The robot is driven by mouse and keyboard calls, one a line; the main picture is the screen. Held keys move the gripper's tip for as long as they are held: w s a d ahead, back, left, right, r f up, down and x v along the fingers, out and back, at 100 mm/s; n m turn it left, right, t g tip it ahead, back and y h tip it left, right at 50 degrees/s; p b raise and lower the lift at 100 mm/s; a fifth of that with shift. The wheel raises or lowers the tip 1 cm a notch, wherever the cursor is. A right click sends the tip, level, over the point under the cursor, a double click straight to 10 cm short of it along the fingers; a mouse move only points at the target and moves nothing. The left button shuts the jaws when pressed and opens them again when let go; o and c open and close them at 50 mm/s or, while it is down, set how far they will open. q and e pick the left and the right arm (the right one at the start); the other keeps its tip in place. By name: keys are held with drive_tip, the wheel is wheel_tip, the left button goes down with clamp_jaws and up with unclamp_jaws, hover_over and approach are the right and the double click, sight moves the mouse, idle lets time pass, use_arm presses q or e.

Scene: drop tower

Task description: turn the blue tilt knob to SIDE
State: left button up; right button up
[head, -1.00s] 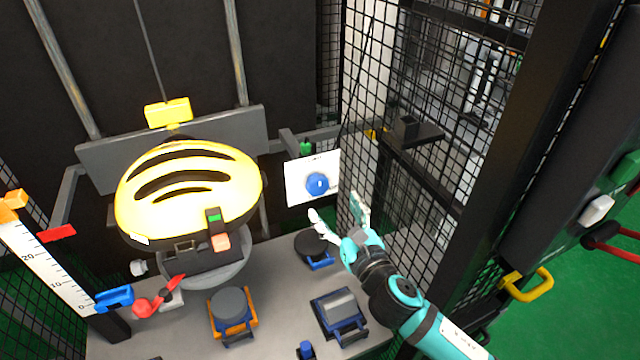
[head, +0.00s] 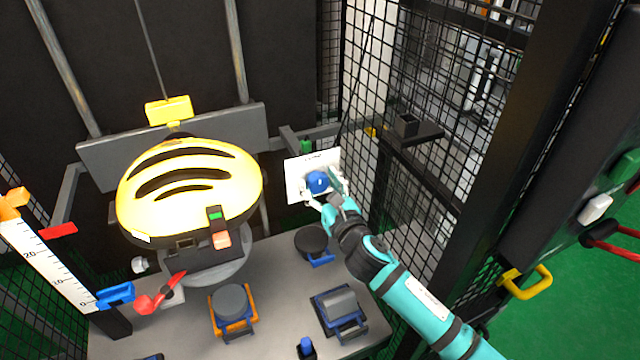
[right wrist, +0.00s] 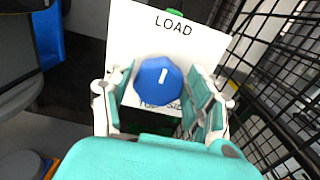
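The blue tilt knob (head: 318,182) sits on a white label plate (head: 294,180) beside the yellow helmet. In the right wrist view the knob (right wrist: 158,80) has a white mark pointing up and slightly right, toward the word LOAD on the plate (right wrist: 200,42). Lettering below the knob is partly hidden and I cannot read it for sure. My right gripper (head: 321,187) is at the knob, its fingers spread on either side; in the right wrist view gaps show between fingers and knob. My left gripper is not in view.
The yellow helmet (head: 190,185) hangs on its carriage left of the plate. Black wire mesh (right wrist: 285,60) stands close to the right of my right gripper. Several anvils, such as the round black one (head: 311,241), stand on the grey bench (head: 275,290) below.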

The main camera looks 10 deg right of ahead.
drive_tip(key=c, duration=0.7)
